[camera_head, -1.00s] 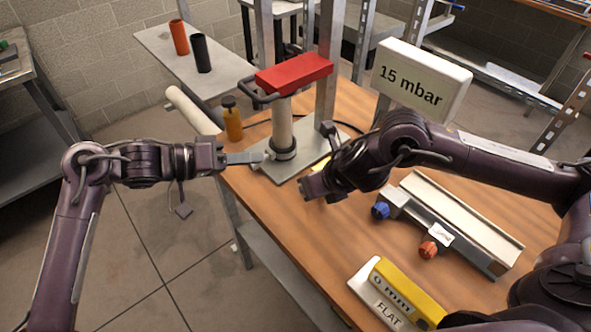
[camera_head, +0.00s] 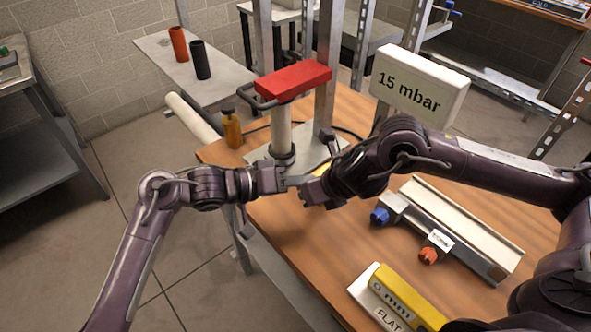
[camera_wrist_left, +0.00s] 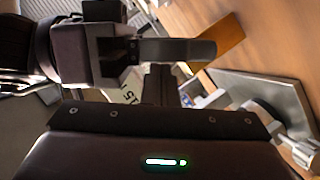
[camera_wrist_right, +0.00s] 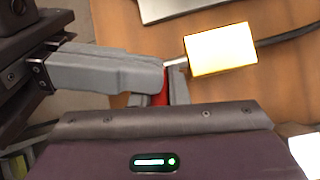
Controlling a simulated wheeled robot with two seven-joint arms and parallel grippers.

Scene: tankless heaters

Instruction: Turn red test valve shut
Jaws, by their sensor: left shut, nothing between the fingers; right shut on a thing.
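In the right wrist view my right gripper (camera_wrist_right: 168,82) is shut on a small red piece (camera_wrist_right: 160,99), which looks like the red test valve's handle. Only a sliver of red shows; the fingers hide the rest. A yellow block (camera_wrist_right: 220,50) on a short metal stem lies just beyond the fingertips. In the head view my right gripper (camera_head: 312,188) hides the valve. My left gripper (camera_head: 290,181) is shut and empty, close beside the right one. Its dark fingers show in the left wrist view (camera_wrist_left: 160,85), near my right gripper's grey finger.
A red block (camera_head: 294,80) tops a pale post on a metal base plate (camera_head: 310,152). A sign (camera_head: 420,85) reads 15 mbar. A rail with a blue knob (camera_head: 380,216) and an orange knob (camera_head: 428,256) lies right. A yellow bar (camera_head: 405,293) is in front; an amber bottle (camera_head: 232,128) stands left.

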